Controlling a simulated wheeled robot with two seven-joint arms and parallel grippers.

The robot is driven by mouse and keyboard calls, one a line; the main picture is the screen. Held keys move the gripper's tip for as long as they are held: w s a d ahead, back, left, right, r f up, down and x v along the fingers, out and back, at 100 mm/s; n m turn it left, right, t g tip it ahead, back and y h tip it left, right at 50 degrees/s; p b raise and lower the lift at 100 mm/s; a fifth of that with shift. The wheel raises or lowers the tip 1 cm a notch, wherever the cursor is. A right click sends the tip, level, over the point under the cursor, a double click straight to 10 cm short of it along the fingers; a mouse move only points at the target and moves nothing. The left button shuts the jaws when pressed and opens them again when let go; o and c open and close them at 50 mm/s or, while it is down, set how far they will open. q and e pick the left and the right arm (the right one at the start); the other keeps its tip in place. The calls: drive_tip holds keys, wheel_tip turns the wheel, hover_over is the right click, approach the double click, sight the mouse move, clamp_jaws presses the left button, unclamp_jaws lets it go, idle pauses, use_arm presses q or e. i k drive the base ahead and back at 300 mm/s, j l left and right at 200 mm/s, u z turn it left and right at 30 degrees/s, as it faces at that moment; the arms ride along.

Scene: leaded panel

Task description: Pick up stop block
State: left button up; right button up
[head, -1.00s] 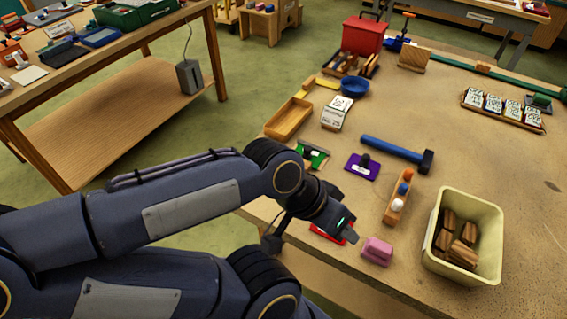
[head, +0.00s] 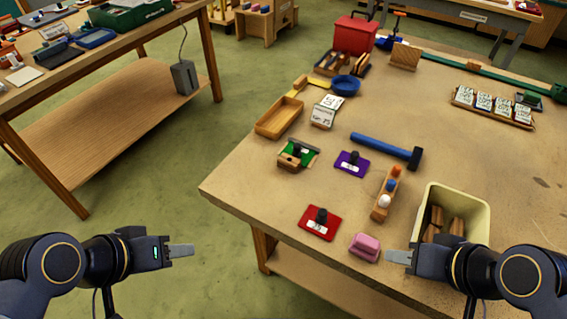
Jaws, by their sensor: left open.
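No piece carries a readable name, so I cannot tell which is the stop block. Candidates near the front edge are a red plate with a black knob (head: 320,222), a pink block (head: 365,247), a purple plate with a black knob (head: 351,163) and a green-and-wood piece (head: 298,154). Brown wooden blocks (head: 457,227) lie in a cream bin (head: 481,212). My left gripper (head: 182,250) is open and empty, over the floor left of the table. My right gripper (head: 398,257) is just right of the pink block, seen edge-on; its jaw gap is hidden.
A blue hammer (head: 380,145) and a wooden rack with coloured balls (head: 385,197) lie mid-table. A wooden tray (head: 279,117), blue bowl (head: 346,85) and red box (head: 355,35) stand farther back. The table's front-left corner is clear.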

sight(289, 163)
drive_tip(key=i+j+z, duration=0.25)
drive_tip(key=j, duration=0.4)
drive_tip(key=i+j+z, duration=0.15)
drive_tip(key=j+z, duration=0.15)
drive_tip(key=j, duration=0.35)
drive_tip(key=i+j+z, duration=0.1)
drive_tip(key=j+z, duration=0.15)
drive_tip(key=j, duration=0.5)
drive_tip(key=j+z, duration=0.3)
drive_tip(key=j, duration=0.4)
drive_tip(key=i, duration=0.05)
